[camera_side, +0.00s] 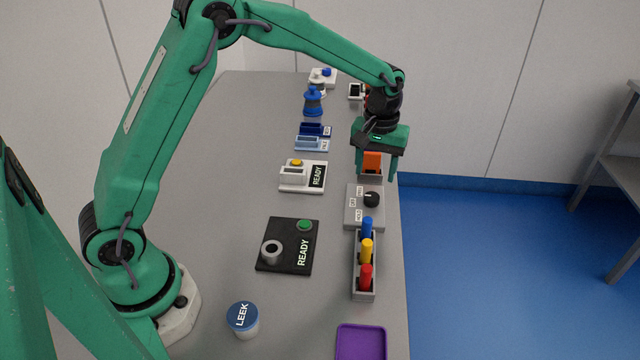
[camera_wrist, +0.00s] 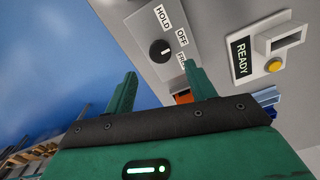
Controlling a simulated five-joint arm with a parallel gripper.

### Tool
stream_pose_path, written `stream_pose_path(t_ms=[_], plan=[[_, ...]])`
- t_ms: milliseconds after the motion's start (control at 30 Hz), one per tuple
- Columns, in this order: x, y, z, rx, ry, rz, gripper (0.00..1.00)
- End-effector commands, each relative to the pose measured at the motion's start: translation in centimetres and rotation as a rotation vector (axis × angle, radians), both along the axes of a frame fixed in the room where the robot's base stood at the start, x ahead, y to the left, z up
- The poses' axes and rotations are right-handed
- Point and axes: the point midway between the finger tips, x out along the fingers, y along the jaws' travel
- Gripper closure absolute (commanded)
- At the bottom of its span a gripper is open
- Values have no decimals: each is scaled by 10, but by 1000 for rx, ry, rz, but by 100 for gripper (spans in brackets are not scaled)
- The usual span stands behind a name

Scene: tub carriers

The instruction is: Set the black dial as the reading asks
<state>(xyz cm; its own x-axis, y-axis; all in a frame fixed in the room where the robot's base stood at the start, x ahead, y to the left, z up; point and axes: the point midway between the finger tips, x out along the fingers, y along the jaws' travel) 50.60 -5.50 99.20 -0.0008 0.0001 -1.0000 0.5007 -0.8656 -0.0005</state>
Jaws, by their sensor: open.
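The black dial (camera_side: 372,199) is a round knob on a grey box (camera_side: 351,222) near the table's right edge. It also shows in the wrist view (camera_wrist: 159,51), beside labels HOLD, OFF and a third partly hidden by a finger. A small pale mark shows on the dial; I cannot tell surely which label it faces. My gripper (camera_side: 375,174) is open and empty, pointing down above and behind the dial box, over an orange block (camera_side: 372,161). Its fingers do not touch the dial. A white device (camera_side: 288,184) and a black one (camera_side: 270,264) have displays saying READY.
A grey rack (camera_side: 363,295) with blue, yellow and red pegs stands just in front of the dial box. A purple tray (camera_side: 361,342) and a LEEK tub (camera_side: 244,322) are nearer. Blue holders (camera_side: 311,143) and a blue bottle (camera_side: 313,102) stand farther back. The table's left side is clear.

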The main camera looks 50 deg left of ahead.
Motion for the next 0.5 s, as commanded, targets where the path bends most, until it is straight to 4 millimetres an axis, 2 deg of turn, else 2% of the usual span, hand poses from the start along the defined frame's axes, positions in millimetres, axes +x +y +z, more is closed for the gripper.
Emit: stream_pose_path(t_ms=[267, 500], plan=[[-1, 0, -12, 0, 1, -1, 45], [-1, 0, -39, 1, 3, -1, 45]])
